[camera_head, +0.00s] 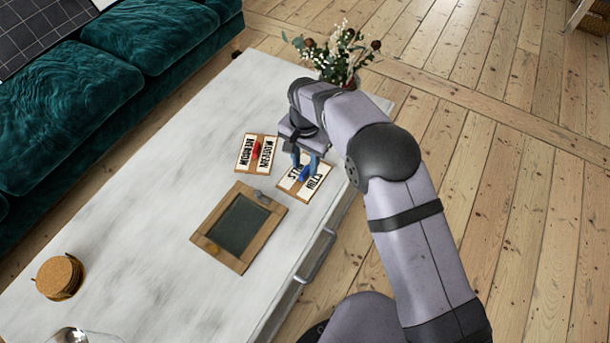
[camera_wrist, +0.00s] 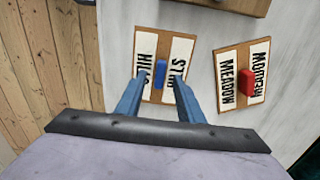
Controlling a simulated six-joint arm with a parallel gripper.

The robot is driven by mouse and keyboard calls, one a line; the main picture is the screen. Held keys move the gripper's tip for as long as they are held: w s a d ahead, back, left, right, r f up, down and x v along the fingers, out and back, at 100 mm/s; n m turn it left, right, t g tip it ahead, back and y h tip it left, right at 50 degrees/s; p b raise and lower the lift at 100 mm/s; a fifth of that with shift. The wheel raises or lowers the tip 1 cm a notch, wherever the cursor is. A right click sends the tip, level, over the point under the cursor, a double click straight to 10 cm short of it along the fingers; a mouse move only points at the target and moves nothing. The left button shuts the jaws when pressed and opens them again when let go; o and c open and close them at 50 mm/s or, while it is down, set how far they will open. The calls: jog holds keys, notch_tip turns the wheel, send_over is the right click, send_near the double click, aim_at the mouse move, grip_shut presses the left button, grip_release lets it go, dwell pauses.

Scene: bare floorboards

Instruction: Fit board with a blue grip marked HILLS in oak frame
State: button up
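The board with the blue grip (camera_head: 316,184) lies flat on the pale table; its label is partly hidden by my gripper in the head view. In the wrist view the board (camera_wrist: 147,44) shows two white strips, one reading HILLS, with the upright blue grip (camera_wrist: 160,73) between them. My gripper (camera_wrist: 160,77) is open, its blue fingers on either side of the blue grip with gaps. It also shows over the board in the head view (camera_head: 304,174). The oak frame (camera_head: 212,224) lies nearby with a dark, empty recess; its edge shows in the wrist view (camera_wrist: 240,4).
A second board with a red grip, marked MEADOW (camera_head: 243,154), lies beside the first. A flower vase (camera_head: 338,66) stands at the table's far end. Round coasters (camera_head: 57,276) sit at the near left. A green sofa (camera_head: 80,98) lines the left side.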

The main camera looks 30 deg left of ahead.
jog(key=shift+f, duration=0.9)
jog(key=shift+c, duration=0.3)
grip_shut()
jog(key=shift+r, duration=0.15)
